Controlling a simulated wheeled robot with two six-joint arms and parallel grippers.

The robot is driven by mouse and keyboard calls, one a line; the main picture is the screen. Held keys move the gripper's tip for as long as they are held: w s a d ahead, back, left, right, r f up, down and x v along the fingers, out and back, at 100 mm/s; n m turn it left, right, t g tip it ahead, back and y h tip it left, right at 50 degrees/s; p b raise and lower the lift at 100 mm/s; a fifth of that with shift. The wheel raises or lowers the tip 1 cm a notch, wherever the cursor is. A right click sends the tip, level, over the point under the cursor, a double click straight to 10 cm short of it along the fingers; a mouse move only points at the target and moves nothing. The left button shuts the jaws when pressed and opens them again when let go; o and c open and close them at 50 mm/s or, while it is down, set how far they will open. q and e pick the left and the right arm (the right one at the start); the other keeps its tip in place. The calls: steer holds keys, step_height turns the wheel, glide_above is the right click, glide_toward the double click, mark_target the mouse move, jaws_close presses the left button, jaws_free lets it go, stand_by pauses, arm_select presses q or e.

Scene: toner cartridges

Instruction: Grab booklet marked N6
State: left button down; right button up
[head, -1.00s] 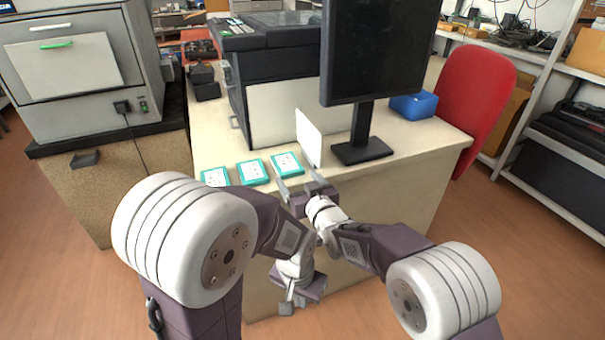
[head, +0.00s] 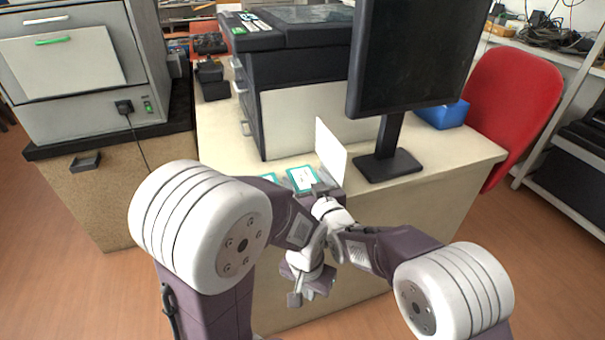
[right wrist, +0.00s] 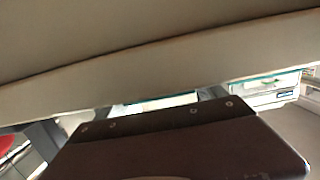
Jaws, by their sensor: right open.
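A teal-edged booklet with a white face (head: 302,179) lies flat near the desk's front edge. A second teal-edged booklet (head: 268,178) shows only in part behind my left arm. No marking is readable, so I cannot tell which is N6. My right gripper (head: 318,189) is open at the desk's front edge, close to the nearer-right booklet. In the right wrist view, a thin teal-and-white strip of a booklet (right wrist: 155,103) shows between the right fingers (right wrist: 130,112). My left gripper (head: 296,298) hangs lower, in front of the desk; its jaw state is unclear.
A white upright panel (head: 331,152) stands just right of the booklets. A black monitor (head: 388,165) is right of it, and a large printer (head: 300,85) stands behind. A blue bin (head: 442,113) and red chair (head: 515,105) are at right. The desk's front right (head: 440,158) is clear.

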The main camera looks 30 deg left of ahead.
mark_target(306, 182)
steer(key=shift+s+d+r, duration=0.1)
steer(key=shift+s+d, duration=0.1)
steer(key=shift+c, duration=0.3)
steer(key=c, duration=1.1)
step_height(306, 182, up, 18)
steer(key=p, duration=0.6)
